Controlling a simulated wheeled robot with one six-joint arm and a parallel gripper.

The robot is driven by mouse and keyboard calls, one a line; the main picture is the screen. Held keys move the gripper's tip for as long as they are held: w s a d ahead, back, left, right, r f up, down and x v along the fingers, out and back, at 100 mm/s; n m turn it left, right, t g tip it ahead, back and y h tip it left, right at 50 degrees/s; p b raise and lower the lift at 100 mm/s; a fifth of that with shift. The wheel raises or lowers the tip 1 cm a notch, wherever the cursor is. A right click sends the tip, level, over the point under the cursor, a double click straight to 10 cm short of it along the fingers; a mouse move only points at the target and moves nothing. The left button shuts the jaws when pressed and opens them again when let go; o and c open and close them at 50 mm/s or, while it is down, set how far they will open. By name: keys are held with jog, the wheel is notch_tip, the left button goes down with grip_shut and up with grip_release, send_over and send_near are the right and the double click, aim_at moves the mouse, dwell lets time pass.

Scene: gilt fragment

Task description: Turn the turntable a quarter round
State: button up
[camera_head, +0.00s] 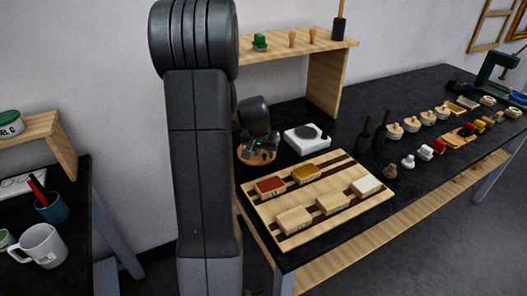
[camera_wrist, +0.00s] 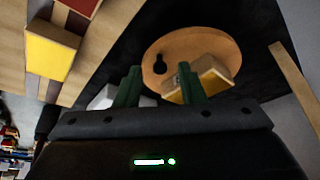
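The turntable (camera_wrist: 221,45) is a round, light wooden disc, nearly whole in the wrist view. A dark peg or knob (camera_wrist: 160,64) stands on its left part. A wooden block with a yellow face (camera_wrist: 212,80) sits on its near right side, partly behind my right finger. In the head view the turntable (camera_head: 245,157) is on the black bench, mostly covered by my gripper (camera_head: 259,148). In the wrist view my gripper (camera_wrist: 160,86) is open, its two green fingers apart with nothing held between them. The fingers point toward the disc; contact with the peg cannot be told.
A wooden tray (camera_head: 330,222) with red, yellow, white and plain blocks lies in front of the turntable. A white device (camera_head: 307,138) with a round plate stands to its right. A wooden shelf (camera_head: 323,80) rises behind. Several tools and stamps crowd the bench further right.

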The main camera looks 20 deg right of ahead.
jog(key=shift+f, duration=0.15)
grip_shut()
